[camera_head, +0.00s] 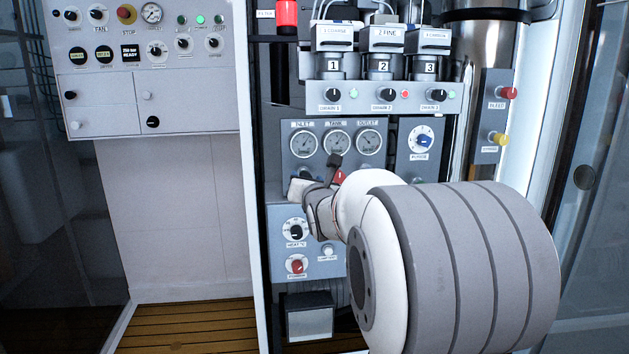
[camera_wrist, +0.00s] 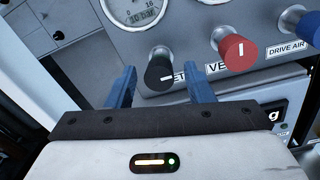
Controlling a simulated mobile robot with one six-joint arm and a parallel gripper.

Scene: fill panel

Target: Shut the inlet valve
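In the wrist view a black knob (camera_wrist: 160,74) with a white pointer line stands on the grey panel. Its label is partly hidden; the letters "ET" show, so it appears to be the inlet valve. The pointer line lies nearly level in the tilted picture, towards the right. My gripper (camera_wrist: 160,69) is open, with one blue finger on each side of the knob and a gap on both sides. In the head view my gripper (camera_head: 312,190) is at the panel below the gauges, and my wrist hides the black knob.
A red knob (camera_wrist: 237,51) labelled "VE…" stands close right of my fingers, with a blue knob (camera_wrist: 294,19) by the "DRIVE AIR" label beyond it. In the head view, the inlet gauge (camera_head: 303,144) is above my gripper and a black knob (camera_head: 295,230) below it.

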